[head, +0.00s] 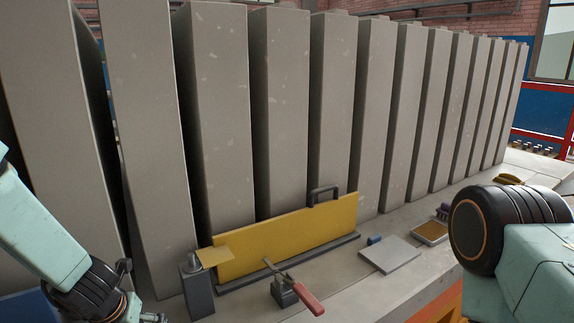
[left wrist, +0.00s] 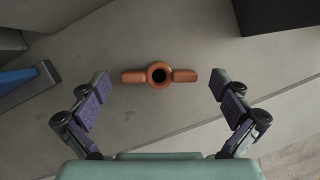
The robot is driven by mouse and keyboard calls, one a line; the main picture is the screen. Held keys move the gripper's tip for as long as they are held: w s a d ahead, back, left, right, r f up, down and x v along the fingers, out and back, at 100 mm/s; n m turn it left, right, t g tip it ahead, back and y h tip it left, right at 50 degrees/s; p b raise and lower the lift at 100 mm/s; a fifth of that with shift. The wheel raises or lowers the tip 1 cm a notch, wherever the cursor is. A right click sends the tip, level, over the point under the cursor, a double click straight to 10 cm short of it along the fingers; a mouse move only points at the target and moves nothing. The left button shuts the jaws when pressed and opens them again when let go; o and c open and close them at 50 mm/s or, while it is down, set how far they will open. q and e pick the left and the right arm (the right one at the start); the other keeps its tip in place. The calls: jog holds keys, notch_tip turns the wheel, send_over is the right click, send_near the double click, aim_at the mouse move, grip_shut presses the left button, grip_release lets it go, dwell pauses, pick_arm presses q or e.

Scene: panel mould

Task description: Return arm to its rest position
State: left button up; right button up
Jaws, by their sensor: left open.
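My left gripper (head: 138,293) is at the lower left of the head view, low beside the concrete panels, partly cut off by the bottom edge. In the left wrist view my left gripper (left wrist: 160,83) is open, its two fingers wide apart with nothing between the pads. An orange wing-nut-like piece (left wrist: 133,77) with a round dark hole and two flat wings shows below, between and beyond the fingers. It appears apart from both fingers. My right arm shows at the right of the head view, but its gripper is out of view.
A yellow plate (head: 290,235) with a dark handle stands on edge. Beside it are a grey post (head: 197,290), a red-handled clamp (head: 306,297), a flat grey plate (head: 390,254) and a small tray (head: 430,232).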

pick_arm(q)
jog(key=shift+r, duration=0.3)
jog(key=shift+f, duration=0.1)
